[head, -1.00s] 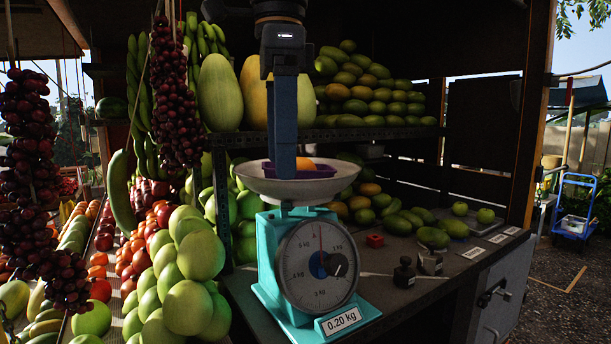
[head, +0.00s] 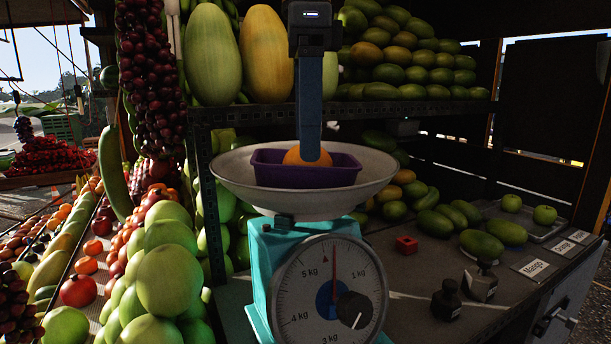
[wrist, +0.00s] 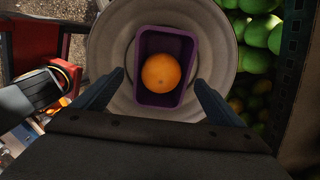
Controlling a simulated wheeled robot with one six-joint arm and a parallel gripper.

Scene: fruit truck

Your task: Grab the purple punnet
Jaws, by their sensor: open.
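The purple punnet (head: 270,171) sits in the round metal pan (head: 235,190) of the teal scale (head: 266,250). An orange fruit (head: 297,156) lies inside it. In the wrist view the punnet (wrist: 146,92) is upright in the pan (wrist: 112,50), with the orange (wrist: 161,74) near its middle. My gripper (wrist: 158,85) is open and empty, with one finger on each side of the punnet and apart from it. In the head view my gripper (head: 309,150) is above the pan, seen edge-on, and one finger hides part of the orange.
Green fruit (head: 168,280) is heaped left of the scale. A metal shelf (head: 240,115) with large melons stands behind the pan. Mangoes lie farther back.

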